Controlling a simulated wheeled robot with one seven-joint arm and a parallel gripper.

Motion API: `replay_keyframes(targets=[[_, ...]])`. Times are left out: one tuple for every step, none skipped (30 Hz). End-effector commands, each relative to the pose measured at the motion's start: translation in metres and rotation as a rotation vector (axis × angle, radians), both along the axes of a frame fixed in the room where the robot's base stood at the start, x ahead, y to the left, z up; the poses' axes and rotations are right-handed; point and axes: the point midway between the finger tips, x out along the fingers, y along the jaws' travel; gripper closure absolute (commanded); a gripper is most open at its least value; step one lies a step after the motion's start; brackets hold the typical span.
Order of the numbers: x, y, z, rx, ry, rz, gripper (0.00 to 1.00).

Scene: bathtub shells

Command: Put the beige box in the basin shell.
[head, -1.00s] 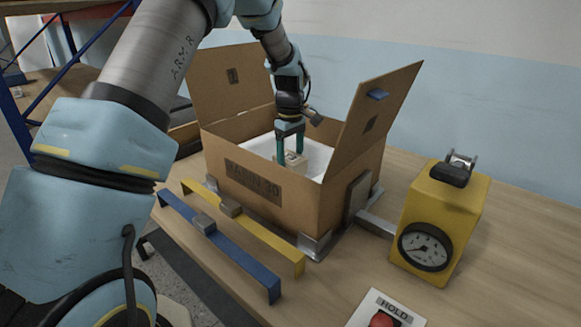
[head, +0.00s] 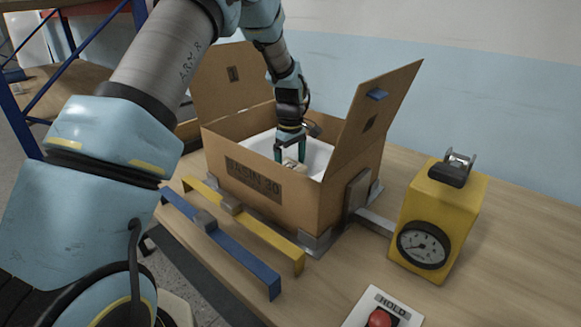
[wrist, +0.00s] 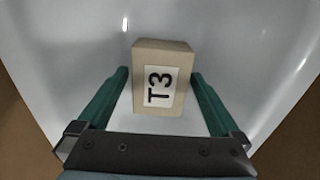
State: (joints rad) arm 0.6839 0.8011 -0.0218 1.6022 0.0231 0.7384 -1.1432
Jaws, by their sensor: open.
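The beige box (wrist: 162,80), marked T3, is in the white basin shell (wrist: 235,50) in the wrist view. The head view shows the box (head: 293,165) low inside the shell (head: 319,154), its lower part hidden by the carton's front wall. My gripper (wrist: 160,73) is open, with one teal finger on each side of the box and narrow gaps between. In the head view my gripper (head: 291,160) reaches down into the shell from above. Whether the box's underside rests fully on the shell floor cannot be seen.
An open cardboard carton (head: 305,200) surrounds the shell, its flaps (head: 378,115) standing up. A yellow gauge unit (head: 440,220) stands to the right. Blue (head: 235,250) and yellow (head: 265,235) bars lie in front. A red HOLD button (head: 380,317) is at the front.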

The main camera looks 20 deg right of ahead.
Motion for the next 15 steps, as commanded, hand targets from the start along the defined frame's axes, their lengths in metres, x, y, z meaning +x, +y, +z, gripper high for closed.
replay_keyframes(targets=[[0.000, 0.000, 0.001, 0.000, 0.000, 0.000, 0.00], [0.000, 0.000, 0.002, 0.000, 0.000, 0.000, 0.00], [0.000, 0.000, 0.004, -0.001, 0.000, 0.000, 0.00], [0.000, 0.000, 0.005, -0.001, -0.002, 0.000, 0.00], [0.001, 0.000, 0.007, -0.001, -0.002, 0.000, 0.00], [0.001, -0.001, 0.011, -0.001, -0.003, 0.000, 0.00], [0.001, -0.001, 0.016, -0.002, -0.003, 0.000, 0.00], [0.001, -0.001, 0.021, -0.002, -0.004, 0.000, 0.00], [0.001, -0.001, 0.028, -0.002, -0.004, -0.001, 0.00], [0.001, -0.001, 0.034, -0.003, -0.005, -0.001, 0.00], [0.001, -0.001, 0.041, -0.003, -0.005, -0.001, 0.00], [0.001, -0.001, 0.049, -0.004, -0.005, -0.001, 0.00], [0.001, -0.001, 0.056, -0.003, -0.005, -0.001, 0.00], [0.001, -0.001, 0.063, -0.004, -0.005, -0.001, 0.00], [0.001, -0.001, 0.071, -0.003, -0.005, -0.001, 0.00]])
